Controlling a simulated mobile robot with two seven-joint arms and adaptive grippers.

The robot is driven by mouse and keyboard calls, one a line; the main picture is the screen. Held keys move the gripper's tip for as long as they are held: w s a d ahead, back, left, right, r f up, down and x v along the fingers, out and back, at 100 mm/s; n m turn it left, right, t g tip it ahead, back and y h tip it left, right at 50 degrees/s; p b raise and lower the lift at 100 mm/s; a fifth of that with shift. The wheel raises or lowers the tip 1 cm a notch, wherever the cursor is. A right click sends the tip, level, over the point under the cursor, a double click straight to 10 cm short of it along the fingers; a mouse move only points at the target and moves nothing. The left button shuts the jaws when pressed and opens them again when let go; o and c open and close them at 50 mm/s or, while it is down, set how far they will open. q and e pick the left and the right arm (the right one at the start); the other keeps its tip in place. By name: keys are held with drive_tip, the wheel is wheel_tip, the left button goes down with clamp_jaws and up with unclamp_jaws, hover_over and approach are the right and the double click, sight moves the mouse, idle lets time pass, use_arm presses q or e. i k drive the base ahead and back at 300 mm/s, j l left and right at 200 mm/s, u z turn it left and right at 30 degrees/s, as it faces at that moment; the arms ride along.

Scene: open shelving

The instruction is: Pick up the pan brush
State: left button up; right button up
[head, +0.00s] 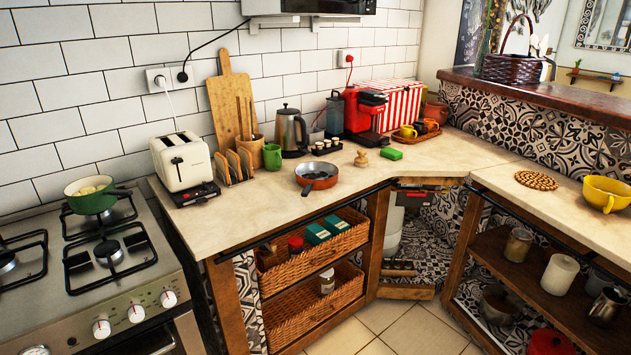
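A small tan, knob-topped object (361,158) stands on the beige counter (262,212), near the wall side. It looks like the pan brush, but it is too small in the head view for me to make out bristles. It stands upright, just left of a green sponge-like block (391,154) and right of and behind a copper-coloured pan (316,177). Neither of my grippers is in view.
A stove (85,260) with a green pot (90,196) is at the left. A toaster (182,162), kettle (290,132) and red coffee machine (364,112) line the wall. Wicker baskets (310,310) sit under the counter. Floor (425,330) is clear at bottom centre.

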sight(361, 160)
drive_tip(key=i+l+u, duration=0.5)
drive_tip(key=i+l, duration=0.35)
